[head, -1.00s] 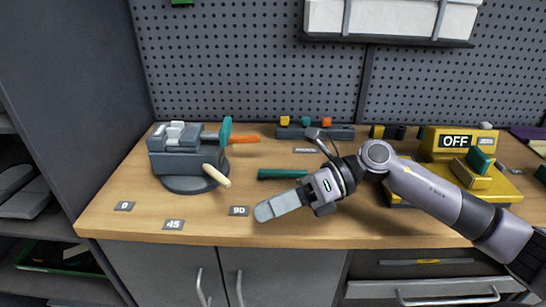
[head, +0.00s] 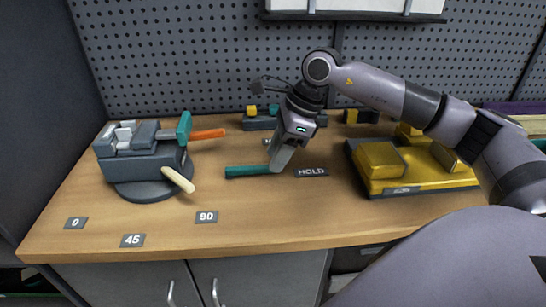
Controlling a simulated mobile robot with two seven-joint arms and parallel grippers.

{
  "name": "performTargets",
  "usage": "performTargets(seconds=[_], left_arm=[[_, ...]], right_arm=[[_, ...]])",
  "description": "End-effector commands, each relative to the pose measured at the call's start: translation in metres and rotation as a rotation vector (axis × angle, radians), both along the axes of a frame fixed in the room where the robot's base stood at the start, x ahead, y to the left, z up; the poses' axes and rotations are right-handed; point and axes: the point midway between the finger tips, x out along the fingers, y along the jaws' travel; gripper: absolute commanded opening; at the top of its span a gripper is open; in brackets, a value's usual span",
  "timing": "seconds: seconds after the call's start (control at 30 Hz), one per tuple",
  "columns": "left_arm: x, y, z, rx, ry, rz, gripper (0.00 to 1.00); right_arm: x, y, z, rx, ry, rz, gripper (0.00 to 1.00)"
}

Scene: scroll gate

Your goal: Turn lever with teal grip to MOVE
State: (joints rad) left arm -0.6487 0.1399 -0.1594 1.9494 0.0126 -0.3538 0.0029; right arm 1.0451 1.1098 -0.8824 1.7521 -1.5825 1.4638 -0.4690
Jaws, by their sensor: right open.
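A lever with a teal grip (head: 247,171) lies low over the bench, its grip pointing left. My right gripper (head: 280,163) is open and points down at the right end of the teal grip. The fingers hide the lever's right end, and I cannot tell whether they straddle or touch it. A label reading HOLD (head: 311,172) is just right of the fingers. Another label (head: 268,141), behind the gripper, shows only its first letter, M; the rest is hidden. My left gripper is not in view.
A grey vise (head: 140,165) with a teal-and-orange handle (head: 205,134) and a cream handle (head: 178,180) stands at left, near labels 0 (head: 76,223), 45 (head: 132,240) and 90 (head: 206,217). A yellow machine (head: 420,175) is at right. The bench front (head: 280,220) is clear.

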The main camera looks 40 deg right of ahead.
Motion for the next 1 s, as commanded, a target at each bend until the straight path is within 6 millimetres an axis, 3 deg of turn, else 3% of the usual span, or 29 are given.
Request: performTargets(seconds=[0.2, 0.47, 0.6, 1.0], left_arm=[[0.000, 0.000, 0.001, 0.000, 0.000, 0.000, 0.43], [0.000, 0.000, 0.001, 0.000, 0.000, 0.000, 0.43], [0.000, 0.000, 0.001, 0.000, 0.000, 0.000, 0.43], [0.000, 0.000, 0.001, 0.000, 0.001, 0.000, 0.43]], right_arm=[[0.004, 0.006, -0.017, 0.001, 0.001, -0.001, 0.43], [0.004, 0.006, -0.018, 0.002, -0.001, -0.001, 0.43], [0.004, 0.007, -0.018, 0.002, -0.001, -0.001, 0.00], [0.006, 0.006, -0.017, 0.002, 0.000, 0.021, 0.00]])
